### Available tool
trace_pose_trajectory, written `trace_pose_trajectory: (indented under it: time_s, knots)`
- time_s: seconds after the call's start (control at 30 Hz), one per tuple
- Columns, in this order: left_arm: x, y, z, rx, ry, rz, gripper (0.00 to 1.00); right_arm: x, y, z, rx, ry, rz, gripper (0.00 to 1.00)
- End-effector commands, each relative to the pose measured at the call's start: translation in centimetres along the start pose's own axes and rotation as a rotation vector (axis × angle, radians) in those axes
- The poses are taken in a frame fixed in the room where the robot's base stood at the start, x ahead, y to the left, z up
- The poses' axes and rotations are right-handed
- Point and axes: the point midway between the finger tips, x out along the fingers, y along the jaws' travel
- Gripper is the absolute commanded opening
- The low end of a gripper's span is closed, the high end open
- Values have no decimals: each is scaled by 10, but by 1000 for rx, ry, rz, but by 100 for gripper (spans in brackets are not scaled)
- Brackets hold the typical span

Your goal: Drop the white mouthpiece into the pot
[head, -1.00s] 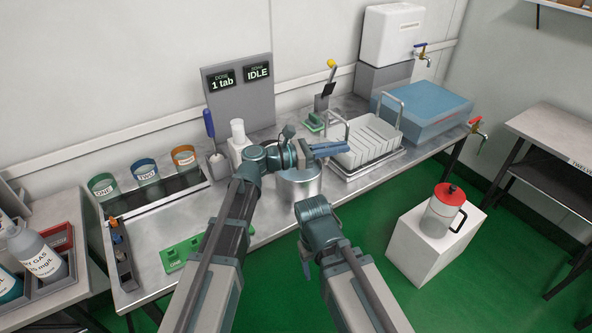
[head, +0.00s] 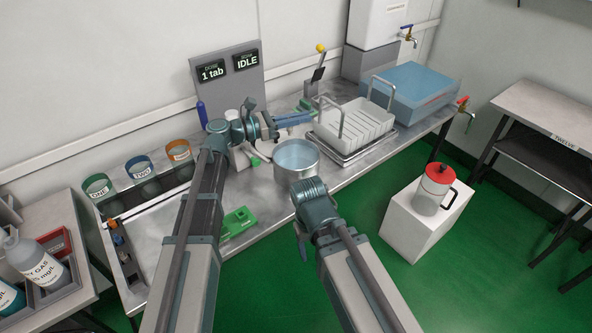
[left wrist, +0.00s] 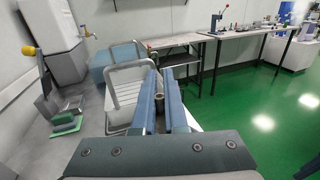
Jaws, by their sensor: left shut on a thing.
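The steel pot (head: 296,162) stands on the steel bench with its top open and bluish liquid inside. My left gripper (head: 300,119) is behind and above the pot in the head view, its blue fingers pointing right. In the left wrist view, the fingers (left wrist: 161,82) are close together on a small greyish round piece (left wrist: 158,102). It is too small and shaded to name surely as the white mouthpiece; the head view does not show it. My right gripper (head: 311,194) is just in front of the pot; its fingertips are hidden.
A white rack (head: 355,124) on a tray stands right of the pot, with a blue tub (head: 415,87) beyond. A green block (head: 238,222) lies at the bench front. Labelled cups (head: 141,168) stand at left. A red-lidded jug (head: 434,190) sits on a white block.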

Motion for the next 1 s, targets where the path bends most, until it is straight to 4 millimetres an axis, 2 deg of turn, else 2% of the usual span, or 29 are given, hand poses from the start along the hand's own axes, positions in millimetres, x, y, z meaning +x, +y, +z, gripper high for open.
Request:
trace_pose_trajectory:
  time_s: [0.03, 0.3, 0.67, 0.7, 0.87, 1.0]
  knots:
    - [0, 0, -11, 0, 0, 0, 0, 11, -1, -1, 0, 0, 0, 66]
    - [0, 0, -40, 0, 0, 0, 0, 40, -4, -2, 0, 0, 0, 66]
    - [0, 0, -42, 0, 0, 0, 0, 42, -4, -2, 0, 0, 0, 66]
    - [0, 0, -42, 0, 0, 0, 15, 42, -4, -2, 0, 0, 0, 66]
    - [0, 0, -42, 0, 0, 0, 44, 42, -4, -2, 0, 0, 0, 66]
    - [0, 0, -42, 0, 0, 0, 45, 42, -4, -2, 0, 0, 0, 66]
